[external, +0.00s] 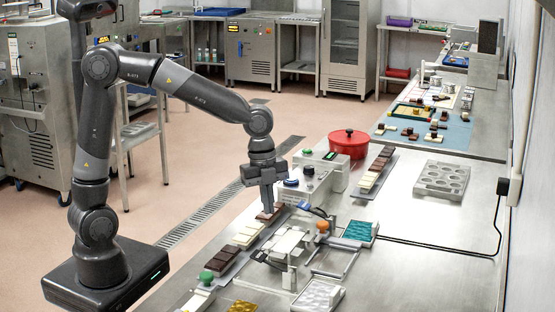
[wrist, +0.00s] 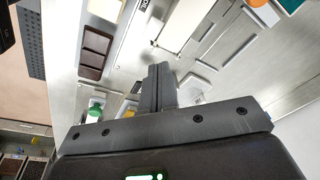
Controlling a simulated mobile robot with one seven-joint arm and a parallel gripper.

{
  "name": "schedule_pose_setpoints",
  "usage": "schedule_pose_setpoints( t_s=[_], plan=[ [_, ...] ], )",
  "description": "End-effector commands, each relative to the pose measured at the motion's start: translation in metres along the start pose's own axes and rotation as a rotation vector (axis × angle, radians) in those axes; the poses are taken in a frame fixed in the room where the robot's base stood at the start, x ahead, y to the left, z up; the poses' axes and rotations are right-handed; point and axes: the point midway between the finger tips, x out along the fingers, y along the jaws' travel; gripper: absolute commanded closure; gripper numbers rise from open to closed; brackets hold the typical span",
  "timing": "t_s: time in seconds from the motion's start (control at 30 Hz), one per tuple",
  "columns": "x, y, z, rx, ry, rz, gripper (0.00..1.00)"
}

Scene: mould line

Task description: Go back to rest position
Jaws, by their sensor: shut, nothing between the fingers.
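My gripper (external: 267,208) points down over the near steel bench, at the row of chocolate bars along its left edge. Its fingertips are close above or at a dark brown bar (external: 277,213); I cannot tell if they touch. In the wrist view my gripper (wrist: 158,68) shows two dark fingers pressed together with nothing between them. My arm is raised and bent, reaching from its base at the left out over the bench.
The bench's right side is clearer, with a grey mould (external: 442,180).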

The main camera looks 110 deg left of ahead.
Motion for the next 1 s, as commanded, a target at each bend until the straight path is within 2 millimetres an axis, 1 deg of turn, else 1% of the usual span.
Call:
schedule_pose_setpoints(
  t_s=[0.03, 0.2, 0.3, 0.43, 0.63, 0.8, 0.9, 1.0],
  plan=[
    [-0.004, 0.015, -0.01, -0.018, -0.026, -0.017, 1.0],
    [-0.019, 0.06, -0.029, -0.133, -0.075, -0.087, 1.0],
    [-0.028, 0.087, -0.036, -0.202, -0.081, -0.133, 1.0],
    [-0.042, 0.121, -0.042, -0.295, -0.065, -0.19, 1.0],
    [-0.06, 0.173, -0.04, -0.443, 0.012, -0.258, 1.0],
    [-0.07, 0.213, -0.032, -0.569, 0.114, -0.274, 1.0],
    [-0.072, 0.234, -0.025, -0.639, 0.179, -0.262, 1.0],
    [-0.073, 0.25, -0.019, -0.698, 0.235, -0.24, 1.0]
  ],
)
